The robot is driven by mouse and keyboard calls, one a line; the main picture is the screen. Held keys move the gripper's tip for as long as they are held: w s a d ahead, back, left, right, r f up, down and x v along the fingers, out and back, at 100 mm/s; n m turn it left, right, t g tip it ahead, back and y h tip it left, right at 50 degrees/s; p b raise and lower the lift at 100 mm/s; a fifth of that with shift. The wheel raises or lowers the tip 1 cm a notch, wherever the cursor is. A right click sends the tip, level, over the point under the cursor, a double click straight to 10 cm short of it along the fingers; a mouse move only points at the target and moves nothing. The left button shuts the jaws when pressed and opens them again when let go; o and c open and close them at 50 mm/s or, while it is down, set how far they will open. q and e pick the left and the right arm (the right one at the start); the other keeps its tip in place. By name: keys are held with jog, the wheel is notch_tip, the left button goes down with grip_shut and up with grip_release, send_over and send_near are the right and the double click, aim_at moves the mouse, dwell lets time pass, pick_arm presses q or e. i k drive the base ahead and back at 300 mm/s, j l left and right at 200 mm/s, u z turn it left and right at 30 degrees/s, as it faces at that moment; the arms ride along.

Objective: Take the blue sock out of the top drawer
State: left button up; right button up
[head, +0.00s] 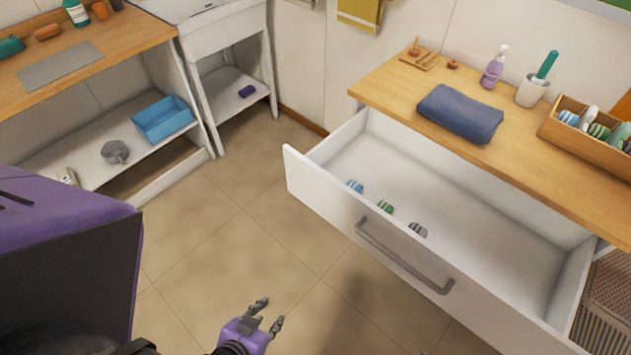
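The top drawer (480,235) of the wooden-topped cabinet is pulled open. Inside, near its front wall, lie three small striped rolls: a blue-and-white one that looks like the blue sock (355,186), a green striped one (385,207) and a grey striped one (417,229). The front wall partly hides them. The drawer has a grey bar handle (400,256). My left gripper (273,309) is open and empty, over the floor to the left of the drawer front and apart from it. My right gripper is not in view.
On the countertop (385,92) are a folded blue towel (460,113), a purple pump bottle (494,68), a brush in a white holder (532,90) and a wooden box (552,130) holding striped rolls. A shelf unit with a blue bin (162,120) stands left. Floor between is clear.

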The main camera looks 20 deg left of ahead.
aim_at(357, 187)
jog(key=i+j+z, duration=0.1)
jog(key=j, duration=0.3)
jog(key=i+j+z, duration=0.15)
jog(key=j, duration=0.25)
jog(key=i+j+z, duration=0.1)
jog(key=j, duration=0.35)
jog(key=i+j+z, duration=0.1)
jog(key=i+j, duration=0.15)
jog(key=j, duration=0.2)
jog(key=i+j+z, duration=0.15)
jog(key=j, duration=0.3)
jog(key=j+z, duration=0.1)
jog(key=j, duration=0.35)
jog(key=l, duration=0.25)
